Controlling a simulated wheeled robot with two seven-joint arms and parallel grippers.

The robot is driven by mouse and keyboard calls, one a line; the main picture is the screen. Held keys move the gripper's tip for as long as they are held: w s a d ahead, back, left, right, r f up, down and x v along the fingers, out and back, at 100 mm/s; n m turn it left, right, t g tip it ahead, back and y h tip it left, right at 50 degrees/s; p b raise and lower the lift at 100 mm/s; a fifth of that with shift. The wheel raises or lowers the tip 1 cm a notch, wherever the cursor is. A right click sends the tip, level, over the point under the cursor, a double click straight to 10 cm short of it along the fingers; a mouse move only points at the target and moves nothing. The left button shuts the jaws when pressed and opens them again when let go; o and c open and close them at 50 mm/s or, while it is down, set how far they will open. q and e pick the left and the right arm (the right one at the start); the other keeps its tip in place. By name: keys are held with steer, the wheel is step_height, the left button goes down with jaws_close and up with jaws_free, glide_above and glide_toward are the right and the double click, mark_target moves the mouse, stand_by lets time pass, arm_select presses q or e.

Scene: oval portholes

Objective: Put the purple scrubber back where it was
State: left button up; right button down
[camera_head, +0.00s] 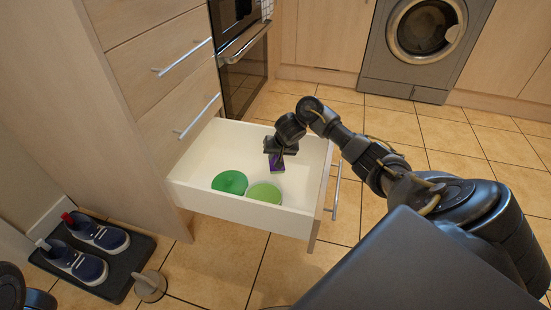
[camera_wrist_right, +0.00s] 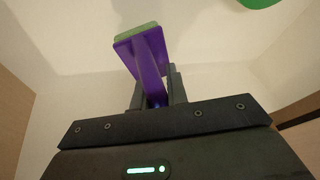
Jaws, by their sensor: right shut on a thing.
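The purple scrubber (camera_head: 277,163) has a purple handle and a flat head with a green pad, which shows in the right wrist view (camera_wrist_right: 144,55). My right gripper (camera_head: 279,149) is shut on its handle. It holds the scrubber over the open white drawer (camera_head: 205,153), toward the drawer's far right part. I cannot tell whether the scrubber touches the drawer floor. In the right wrist view my right gripper (camera_wrist_right: 157,98) has its fingers on either side of the handle. My left gripper is not in view.
A dark green round item (camera_head: 230,182) and a light green one (camera_head: 264,192) sit in the drawer's front part. The drawer's far left part is clear. Shoes (camera_head: 98,232) lie on a dark tray at lower left, with a doorstop-like object (camera_head: 150,286) beside it.

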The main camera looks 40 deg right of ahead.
steer(key=shift+f, duration=0.15)
steer(key=shift+f, duration=0.2)
steer(key=c, duration=1.4)
jaws_free()
steer(key=shift+r, duration=0.1)
